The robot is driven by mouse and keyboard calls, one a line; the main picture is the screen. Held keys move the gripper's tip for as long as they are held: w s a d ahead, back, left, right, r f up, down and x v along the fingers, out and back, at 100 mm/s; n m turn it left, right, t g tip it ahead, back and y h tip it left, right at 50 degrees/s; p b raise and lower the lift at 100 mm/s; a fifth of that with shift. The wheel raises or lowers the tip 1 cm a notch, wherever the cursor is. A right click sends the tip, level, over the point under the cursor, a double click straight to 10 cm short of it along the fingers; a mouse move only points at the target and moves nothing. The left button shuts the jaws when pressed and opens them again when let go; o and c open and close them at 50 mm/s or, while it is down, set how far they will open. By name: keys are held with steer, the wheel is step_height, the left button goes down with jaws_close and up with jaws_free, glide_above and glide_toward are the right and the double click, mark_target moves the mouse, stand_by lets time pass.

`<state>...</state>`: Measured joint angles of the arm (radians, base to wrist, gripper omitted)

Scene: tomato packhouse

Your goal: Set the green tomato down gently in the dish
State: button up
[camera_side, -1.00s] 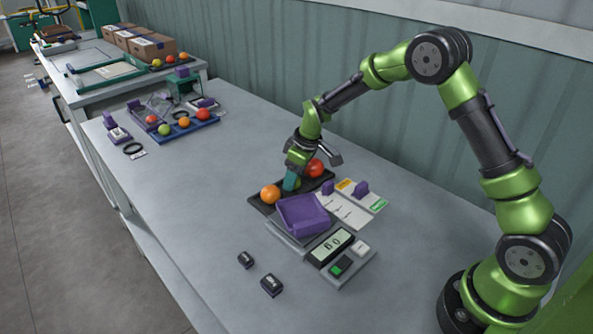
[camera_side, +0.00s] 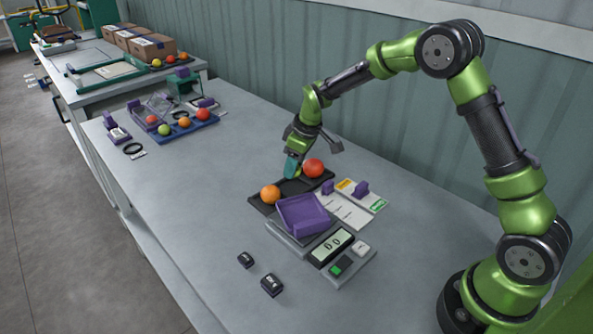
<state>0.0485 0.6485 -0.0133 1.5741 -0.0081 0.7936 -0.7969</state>
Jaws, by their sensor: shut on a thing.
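My gripper (camera_side: 294,170) is shut on the green tomato (camera_side: 298,174), of which only a small part shows behind the teal fingers. It is held just above the black tray (camera_side: 262,206), between an orange tomato (camera_side: 270,194) and a red tomato (camera_side: 313,168). The purple dish (camera_side: 303,216) sits on the scale (camera_side: 284,240), in front of the tray and lower in the picture. No tomato shows in the dish. My gripper is behind the dish and apart from it.
The scale display (camera_side: 331,247) appears to read zeros. Cards (camera_side: 344,209) with purple holders lie right of the dish. Two small black blocks (camera_side: 271,285) lie at the front. A blue tray (camera_side: 206,126) with tomatoes stands at the far left. The table between is clear.

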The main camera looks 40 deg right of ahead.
steer(key=r, duration=0.6)
steer(key=shift+a+r, duration=0.2)
steer(key=shift+a, duration=0.15)
steer(key=s+a+r+n, duration=0.1)
steer(key=s+a+r, duration=0.3)
steer(key=s+a, duration=0.3)
steer(key=shift+m, duration=0.5)
steer(key=shift+s+a+f, duration=0.1)
steer(key=shift+s+f, duration=0.7)
steer(key=shift+f, duration=0.7)
steer(key=shift+s+a+f, duration=0.1)
steer(key=shift+s+f, duration=0.65)
steer(key=shift+f, duration=0.75)
steer(key=shift+s+a+f, duration=0.1)
steer(key=shift+s+f, duration=0.7)
steer(key=shift+f, duration=0.7)
steer(key=shift+f, duration=0.65)
steer(key=o, duration=0.8)
steer(key=shift+c, duration=1.4)
